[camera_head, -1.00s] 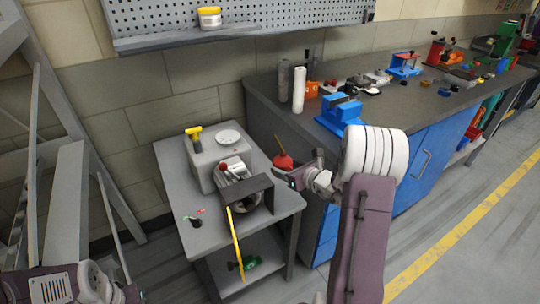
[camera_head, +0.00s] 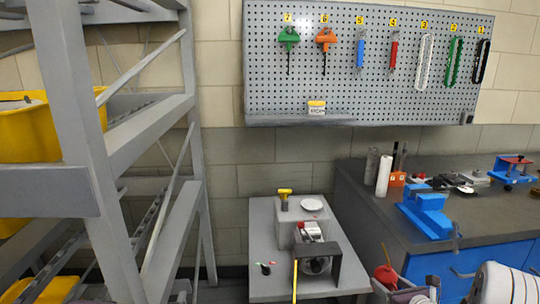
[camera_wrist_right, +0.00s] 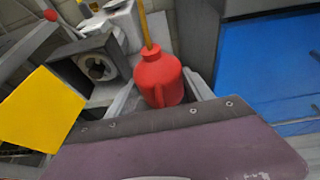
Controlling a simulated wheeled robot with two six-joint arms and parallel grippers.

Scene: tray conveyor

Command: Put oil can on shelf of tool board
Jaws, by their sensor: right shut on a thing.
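The red oil can (camera_head: 386,276) is at the bottom right of the head view, in my right gripper (camera_head: 400,293). In the right wrist view the can (camera_wrist_right: 160,82) has a round body and a thin yellow-orange spout pointing up. The right gripper is shut on it, with a grey finger on either side. The tool board (camera_head: 365,60) is on the wall, with a narrow grey shelf (camera_head: 280,121) along its lower edge. The can is well below and to the right of this shelf. My left gripper is out of view.
Tools hang above. A small grey table (camera_head: 265,225) with a yellow-handled tool and a vise stands below. A workbench (camera_head: 480,213) is at right, a rack (camera_head: 70,120) at left.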

